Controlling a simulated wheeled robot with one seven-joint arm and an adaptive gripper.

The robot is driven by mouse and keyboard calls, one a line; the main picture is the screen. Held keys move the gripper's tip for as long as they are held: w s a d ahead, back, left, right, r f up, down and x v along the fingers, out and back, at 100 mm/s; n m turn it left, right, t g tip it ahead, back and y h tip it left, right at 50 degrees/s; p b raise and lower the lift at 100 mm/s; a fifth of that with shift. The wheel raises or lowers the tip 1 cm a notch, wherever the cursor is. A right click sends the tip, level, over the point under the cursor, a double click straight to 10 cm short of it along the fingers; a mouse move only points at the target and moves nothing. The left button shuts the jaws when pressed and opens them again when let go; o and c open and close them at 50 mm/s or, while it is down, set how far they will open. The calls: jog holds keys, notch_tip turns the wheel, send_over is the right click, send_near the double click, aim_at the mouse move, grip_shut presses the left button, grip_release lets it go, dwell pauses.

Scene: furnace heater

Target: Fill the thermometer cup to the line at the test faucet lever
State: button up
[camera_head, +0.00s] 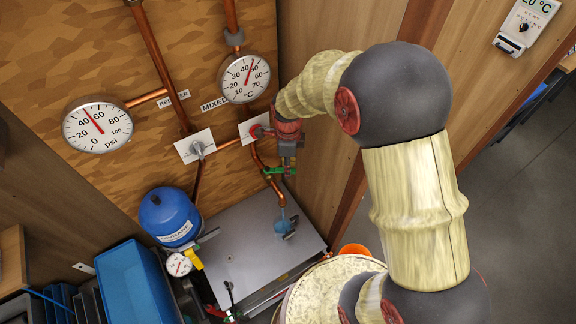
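My gripper (286,163) points down in front of the wood panel, just right of the copper pipe below the red-handled mixer. Its fingers are small and dark, and I cannot tell whether they are open or shut. A green lever (271,171) on the test faucet's copper pipe (273,184) is at the fingertips; touching or just apart is unclear. A small blue item (285,226), apparently the thermometer cup, stands on the grey metal top below the pipe's end. Something light blue shows between pipe end and cup, perhaps water. The cup's line and level are too small to read.
A psi gauge (97,125) and a °C gauge (245,78) hang on the panel. A blue pressure tank (170,217) and small gauge (179,264) stand left of the grey metal top (240,254). A blue bin (136,286) is lower left; an orange bucket (355,250) is partly hidden behind my arm.

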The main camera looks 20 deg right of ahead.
jog(key=c, duration=0.6)
grip_shut()
